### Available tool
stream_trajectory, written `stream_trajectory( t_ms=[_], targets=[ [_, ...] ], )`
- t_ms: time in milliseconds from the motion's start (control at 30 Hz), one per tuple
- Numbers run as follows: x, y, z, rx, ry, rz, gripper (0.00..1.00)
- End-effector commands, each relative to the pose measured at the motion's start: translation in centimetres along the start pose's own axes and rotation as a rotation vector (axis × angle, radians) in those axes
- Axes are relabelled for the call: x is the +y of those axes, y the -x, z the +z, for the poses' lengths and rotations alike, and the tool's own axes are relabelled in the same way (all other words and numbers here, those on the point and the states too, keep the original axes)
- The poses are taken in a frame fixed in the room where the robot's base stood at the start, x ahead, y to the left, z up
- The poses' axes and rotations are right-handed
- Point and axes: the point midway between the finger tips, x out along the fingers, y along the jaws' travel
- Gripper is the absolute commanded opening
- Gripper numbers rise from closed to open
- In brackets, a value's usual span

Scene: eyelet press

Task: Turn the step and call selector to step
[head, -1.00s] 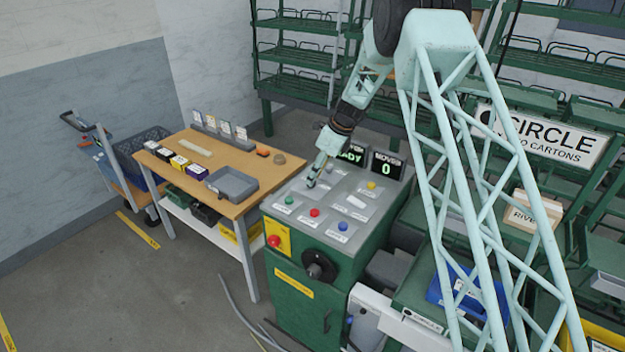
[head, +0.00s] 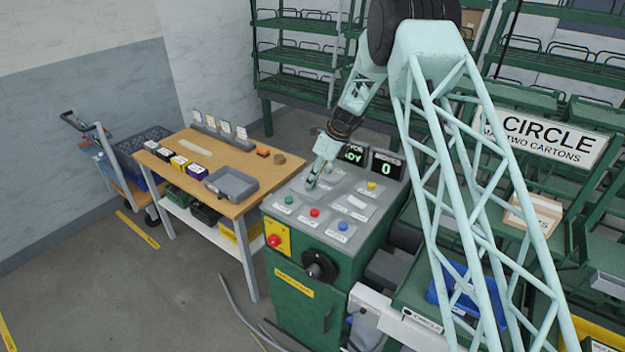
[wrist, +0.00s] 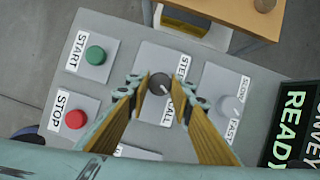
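The step and call selector (wrist: 160,84) is a dark round knob on a light plate in the wrist view, with a pale mark that seems to point toward the CALL side. Its STEP label (wrist: 183,68) is at the upper right and its CALL label (wrist: 168,110) at the lower right, partly covered. My gripper (wrist: 162,84) is open, with one fingertip on each side of the knob and visible gaps between. In the head view my gripper (head: 311,184) points down at the upper left of the grey panel (head: 328,222), hiding the selector.
Near the selector are the green START button (wrist: 95,55), the red STOP button (wrist: 75,118) and a slow-fast knob (wrist: 231,106). A display reading READY (wrist: 290,125) stands at the panel edge. A wooden table (head: 235,209) with a grey tray (head: 231,184) stands left of the press.

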Motion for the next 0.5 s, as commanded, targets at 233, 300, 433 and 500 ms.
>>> stream_trajectory(
  t_ms=[233,300,433,500],
  targets=[
    [-0.02,0.01,0.0,0.0,0.008,0.003,0.1],
    [-0.02,0.02,0.01,0.0,0.017,0.008,0.1],
    [-0.11,0.02,0.03,-0.001,0.049,0.02,0.1],
    [-0.08,-0.01,0.0,0.0,0.075,0.032,0.1]
  ],
)
